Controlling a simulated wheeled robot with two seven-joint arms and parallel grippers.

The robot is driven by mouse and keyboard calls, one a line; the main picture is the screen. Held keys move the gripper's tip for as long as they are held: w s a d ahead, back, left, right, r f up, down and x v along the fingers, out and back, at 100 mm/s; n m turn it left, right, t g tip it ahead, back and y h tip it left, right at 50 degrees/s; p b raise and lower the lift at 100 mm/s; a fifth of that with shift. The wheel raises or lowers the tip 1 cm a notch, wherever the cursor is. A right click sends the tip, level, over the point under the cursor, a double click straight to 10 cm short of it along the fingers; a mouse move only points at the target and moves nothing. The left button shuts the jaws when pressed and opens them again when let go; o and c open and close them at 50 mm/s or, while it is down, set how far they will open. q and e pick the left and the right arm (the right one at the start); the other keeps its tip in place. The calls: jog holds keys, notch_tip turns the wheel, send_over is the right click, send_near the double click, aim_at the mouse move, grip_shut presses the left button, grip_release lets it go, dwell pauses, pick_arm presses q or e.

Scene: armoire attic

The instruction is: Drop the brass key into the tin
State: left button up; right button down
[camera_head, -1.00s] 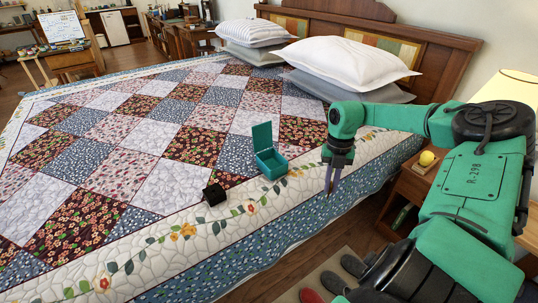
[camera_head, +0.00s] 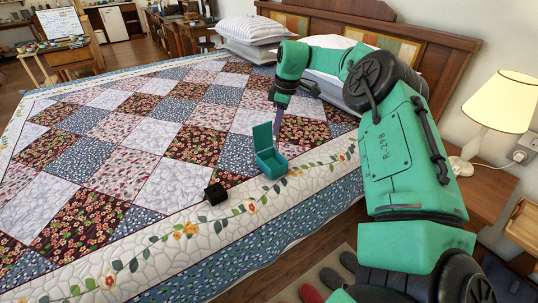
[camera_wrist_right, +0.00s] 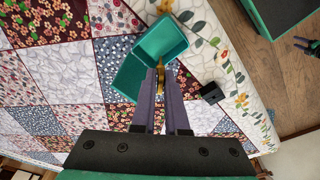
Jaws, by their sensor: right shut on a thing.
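The tin is a small teal box (camera_head: 272,168) with its lid (camera_head: 262,136) standing open, on the quilt near the bed's front edge. In the right wrist view the tin (camera_wrist_right: 167,38) opens just ahead of the fingertips, with its lid to the left. My right gripper (camera_head: 279,128) points down beside and behind the raised lid in the head view. It is shut on the brass key (camera_wrist_right: 160,75), a small gold bit between the fingertips, mostly hidden by them.
A small black cube (camera_head: 216,194) sits on the quilt (camera_head: 160,187) left of the tin. Pillows (camera_head: 262,32) lie at the headboard. A lamp (camera_head: 503,100) stands on the nightstand at right. The quilt left of the cube is clear.

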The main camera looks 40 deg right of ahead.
notch_tip(320, 180, down, 6)
jog(key=b, duration=0.4)
jog(key=shift+s+d+b, duration=0.1)
jog(key=shift+b, duration=0.3)
jog(key=c, duration=0.9)
grip_release()
jog(key=shift+o, duration=0.2)
jog(key=shift+r, duration=0.1)
notch_tip(320, 180, up, 14)
jog(key=s+d+p, duration=0.1)
jog(key=p, duration=0.1)
jog(key=shift+s+d+r+p, duration=0.15)
jog(key=shift+s+p, duration=0.25)
jog(key=shift+d, duration=0.1)
